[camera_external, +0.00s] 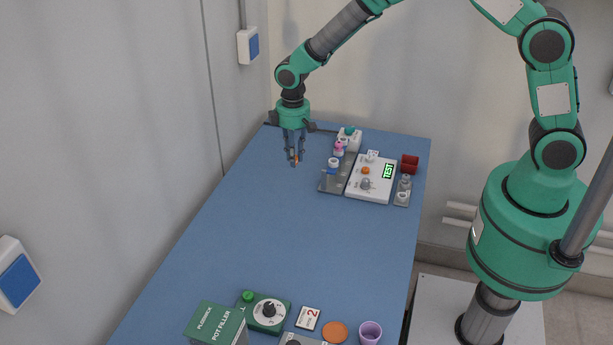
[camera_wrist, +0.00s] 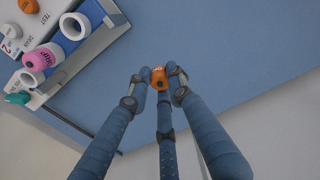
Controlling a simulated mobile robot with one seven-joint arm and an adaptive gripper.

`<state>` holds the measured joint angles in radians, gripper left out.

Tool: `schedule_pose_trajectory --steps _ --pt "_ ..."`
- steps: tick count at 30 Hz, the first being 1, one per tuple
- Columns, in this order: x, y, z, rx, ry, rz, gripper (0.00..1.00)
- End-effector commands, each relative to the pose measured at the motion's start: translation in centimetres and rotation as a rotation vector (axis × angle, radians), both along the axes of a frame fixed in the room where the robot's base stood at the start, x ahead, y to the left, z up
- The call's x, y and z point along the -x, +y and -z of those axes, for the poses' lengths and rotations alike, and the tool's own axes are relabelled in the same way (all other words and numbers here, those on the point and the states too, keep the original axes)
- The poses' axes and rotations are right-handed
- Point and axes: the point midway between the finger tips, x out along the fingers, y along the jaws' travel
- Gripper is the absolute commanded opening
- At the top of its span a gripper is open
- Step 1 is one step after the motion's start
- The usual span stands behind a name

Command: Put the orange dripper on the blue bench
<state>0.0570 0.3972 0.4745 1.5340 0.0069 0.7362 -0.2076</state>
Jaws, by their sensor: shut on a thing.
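The orange dripper (camera_wrist: 158,78) is held between the fingertips of my gripper (camera_external: 294,157), which is shut on it. In the external view only a small orange bit of it shows between the fingers. My gripper points down over the far left part of the blue bench (camera_external: 290,225). I cannot tell whether the dripper touches the bench top or hangs just above it. The fingers hide part of the dripper.
Right of my gripper stands a white test panel (camera_external: 382,192) with an orange knob, beside a pink dripper (camera_wrist: 34,60) and a white ring. A green pot-filler box (camera_external: 217,325), a dial box (camera_external: 267,316) and a purple cup (camera_external: 370,332) stand at the near end. The bench middle is clear.

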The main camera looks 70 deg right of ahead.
Motion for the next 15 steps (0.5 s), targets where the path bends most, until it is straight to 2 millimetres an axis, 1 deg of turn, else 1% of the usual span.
schedule_pose_trajectory --steps 1,9,12,15 --pt "0.1 0.0 0.7 -0.001 0.003 0.000 0.06" --pt "0.1 0.0 4.5 0.000 0.002 0.000 0.06" --pt "0.1 0.0 5.3 0.000 0.001 0.000 0.06" --pt "0.0 0.0 5.6 0.000 0.000 0.000 0.06"
